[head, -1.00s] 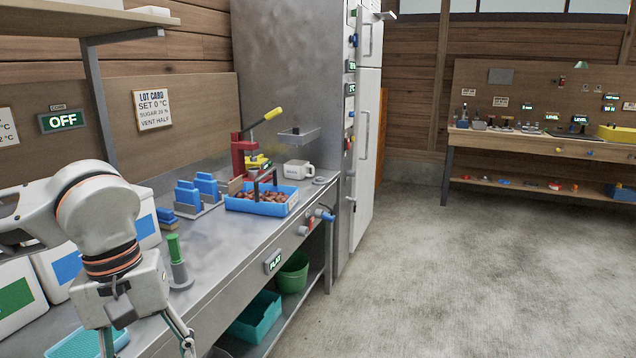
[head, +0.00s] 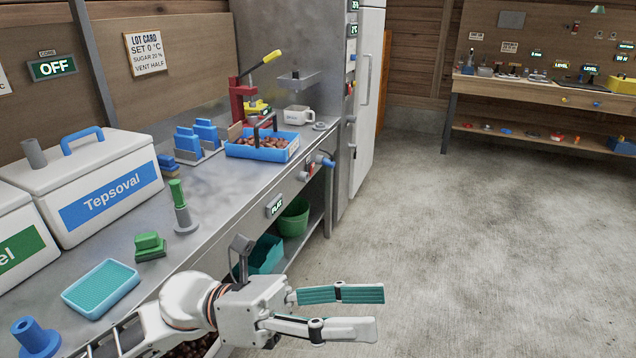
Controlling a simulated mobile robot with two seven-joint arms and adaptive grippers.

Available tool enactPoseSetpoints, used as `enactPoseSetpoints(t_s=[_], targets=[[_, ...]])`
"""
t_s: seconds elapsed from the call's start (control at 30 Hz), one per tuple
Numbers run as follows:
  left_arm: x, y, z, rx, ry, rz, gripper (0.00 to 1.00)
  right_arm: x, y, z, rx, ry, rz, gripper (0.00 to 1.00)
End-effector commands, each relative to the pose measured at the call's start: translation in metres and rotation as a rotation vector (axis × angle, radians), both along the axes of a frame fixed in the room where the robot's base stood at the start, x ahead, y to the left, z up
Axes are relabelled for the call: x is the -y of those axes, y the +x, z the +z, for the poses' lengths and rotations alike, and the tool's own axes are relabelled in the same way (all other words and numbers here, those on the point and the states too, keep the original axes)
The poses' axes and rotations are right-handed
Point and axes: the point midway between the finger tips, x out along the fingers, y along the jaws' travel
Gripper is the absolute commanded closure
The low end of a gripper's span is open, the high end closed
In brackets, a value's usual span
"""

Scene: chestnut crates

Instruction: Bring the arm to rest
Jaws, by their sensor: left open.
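My left arm reaches in from the bottom left of the head view, low along the front edge of the steel counter (head: 222,180). My left gripper (head: 378,312) points right, over the floor in front of the counter. Its two teal-padded fingers are apart with nothing between them. My right gripper is not in view.
On the counter stand a white box labelled Tepsoval (head: 110,160), a teal tray (head: 101,287), green blocks (head: 149,250), a green-handled tool (head: 181,205) and a blue crate of chestnuts (head: 262,152). Bins (head: 293,218) sit below. The concrete floor (head: 470,230) is clear.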

Motion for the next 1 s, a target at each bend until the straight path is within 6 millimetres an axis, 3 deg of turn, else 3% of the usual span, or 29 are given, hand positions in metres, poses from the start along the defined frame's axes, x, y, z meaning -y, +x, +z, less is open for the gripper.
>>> enactPoseSetpoints(t_s=[0.13, 0.27, 0.37, 0.53, 0.67, 0.77, 0.9, 1.0], targets=[[-0.011, 0.043, -0.003, -0.399, -0.144, 0.13, 0.46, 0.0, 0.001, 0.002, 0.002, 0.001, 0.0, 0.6], [-0.034, 0.085, -0.029, -0.759, -0.269, 0.24, 0.46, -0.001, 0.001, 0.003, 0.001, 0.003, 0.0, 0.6], [-0.059, 0.113, -0.066, -1.04, -0.369, 0.325, 0.46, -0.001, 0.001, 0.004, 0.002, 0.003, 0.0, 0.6], [-0.112, 0.136, -0.159, -1.518, -0.556, 0.473, 0.46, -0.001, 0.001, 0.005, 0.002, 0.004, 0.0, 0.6], [-0.152, 0.127, -0.24, -1.842, -0.701, 0.58, 0.46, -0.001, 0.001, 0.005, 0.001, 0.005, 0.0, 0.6], [-0.18, 0.104, -0.3, -2.06, -0.813, 0.66, 0.46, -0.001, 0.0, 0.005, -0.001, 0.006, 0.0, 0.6], [-0.213, 0.059, -0.373, -2.32, -0.969, 0.768, 0.46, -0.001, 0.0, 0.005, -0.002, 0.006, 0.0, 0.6], [-0.23, 0.026, -0.411, -2.455, -1.065, 0.832, 0.46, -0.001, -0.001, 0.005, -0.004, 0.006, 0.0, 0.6]])
